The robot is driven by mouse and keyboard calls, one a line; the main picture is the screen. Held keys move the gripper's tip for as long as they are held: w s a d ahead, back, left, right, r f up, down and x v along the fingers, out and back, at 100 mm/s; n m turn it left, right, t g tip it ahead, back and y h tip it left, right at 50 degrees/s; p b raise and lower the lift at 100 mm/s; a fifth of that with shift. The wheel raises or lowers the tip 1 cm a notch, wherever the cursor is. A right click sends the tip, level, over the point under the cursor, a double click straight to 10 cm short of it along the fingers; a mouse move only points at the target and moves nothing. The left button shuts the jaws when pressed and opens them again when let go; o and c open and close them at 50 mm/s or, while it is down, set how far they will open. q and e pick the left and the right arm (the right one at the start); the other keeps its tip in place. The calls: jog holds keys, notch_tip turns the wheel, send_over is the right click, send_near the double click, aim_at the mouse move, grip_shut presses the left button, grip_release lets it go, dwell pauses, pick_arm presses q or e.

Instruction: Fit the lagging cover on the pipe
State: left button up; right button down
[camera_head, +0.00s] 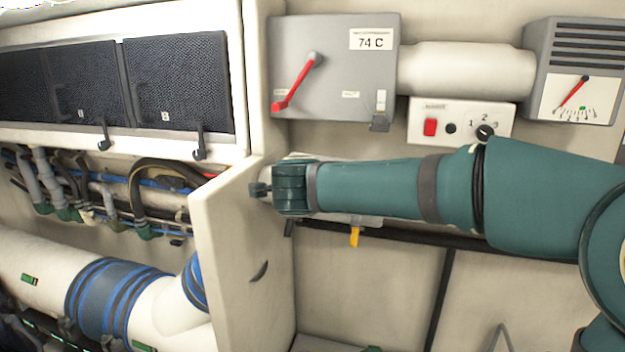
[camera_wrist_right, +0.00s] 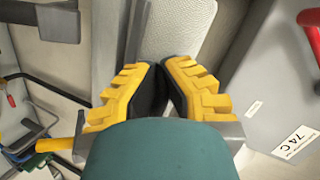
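A pale textured piece (camera_wrist_right: 178,28), perhaps the lagging cover, lies just beyond my right fingertips in the right wrist view. In the head view, a pale piece (camera_head: 298,157) shows behind my right gripper (camera_head: 260,190), mostly hidden by my arm. In the wrist view, the yellow fingers of my right gripper (camera_wrist_right: 163,72) are close together, their dark pads meeting; I see nothing clearly held between them. A thick pale pipe (camera_head: 465,70) runs between two grey boxes above my arm. I cannot tell whether it is the task's pipe. My left gripper is not in view.
A grey box (camera_head: 330,95) with a red lever and a "74 C" label is above my gripper. A switch panel (camera_head: 461,121) sits below the pipe. A pale partition (camera_head: 235,240) stands left of my gripper.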

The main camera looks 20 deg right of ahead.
jog(key=shift+f, duration=0.5)
jog(key=c, duration=1.1)
grip_release()
jog(key=shift+o, duration=0.2)
jog(key=shift+f, duration=0.1)
jog(key=shift+s, duration=0.1)
jog(key=v, duration=1.2)
jog(key=shift+a, duration=0.1)
